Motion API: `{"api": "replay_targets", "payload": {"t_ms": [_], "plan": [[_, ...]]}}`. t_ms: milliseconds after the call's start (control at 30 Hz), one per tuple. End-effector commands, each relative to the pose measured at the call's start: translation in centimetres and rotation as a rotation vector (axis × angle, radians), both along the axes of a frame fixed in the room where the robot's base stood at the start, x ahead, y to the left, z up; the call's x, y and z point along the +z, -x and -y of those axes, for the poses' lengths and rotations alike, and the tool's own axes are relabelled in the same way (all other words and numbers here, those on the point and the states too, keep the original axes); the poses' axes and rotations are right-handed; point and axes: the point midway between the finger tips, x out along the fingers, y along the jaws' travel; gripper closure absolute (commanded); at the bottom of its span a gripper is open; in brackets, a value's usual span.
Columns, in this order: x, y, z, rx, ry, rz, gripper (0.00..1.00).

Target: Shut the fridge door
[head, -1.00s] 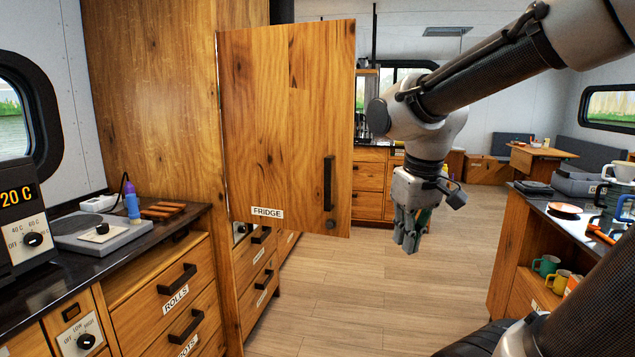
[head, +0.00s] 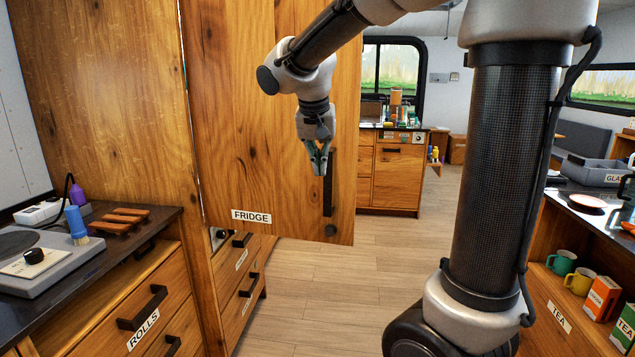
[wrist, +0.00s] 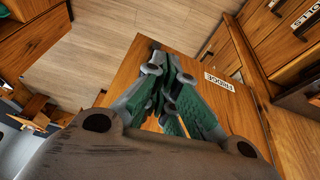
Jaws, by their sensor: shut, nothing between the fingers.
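The fridge door (head: 285,180) is a wooden panel standing open, jutting out from the tall wooden cabinet at the left. It has a white FRIDGE label (head: 251,216) low down and a dark vertical handle (head: 330,190) near its free edge. My gripper (head: 319,172) is shut and empty, in front of the door's face, close to the handle. I cannot tell whether it touches. In the wrist view my closed green-padded fingers (wrist: 168,100) lie over the door (wrist: 205,62), its label upside down. They hide part of the door.
Dark-handled drawers (head: 145,312) and a counter with a hotplate (head: 45,262) stand at the left. An open shelf with mugs and boxes (head: 600,298) is at the right. Wooden floor (head: 390,265) lies free between them.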

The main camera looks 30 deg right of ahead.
Motion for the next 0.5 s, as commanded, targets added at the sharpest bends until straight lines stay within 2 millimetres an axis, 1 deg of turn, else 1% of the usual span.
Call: {"api": "replay_targets", "payload": {"t_ms": [100,267,367,467,500], "plan": [[0.2,-0.1,0.1,-0.071,-0.015,0.023,1.0],[0.0,-0.2,0.2,-0.129,-0.032,0.037,1.0],[-0.8,-0.4,0.4,-0.137,-0.034,0.038,1.0],[-2.1,-0.7,0.7,-0.137,-0.033,0.036,1.0],[-2.9,-0.9,0.9,-0.136,-0.033,0.034,1.0]]}}
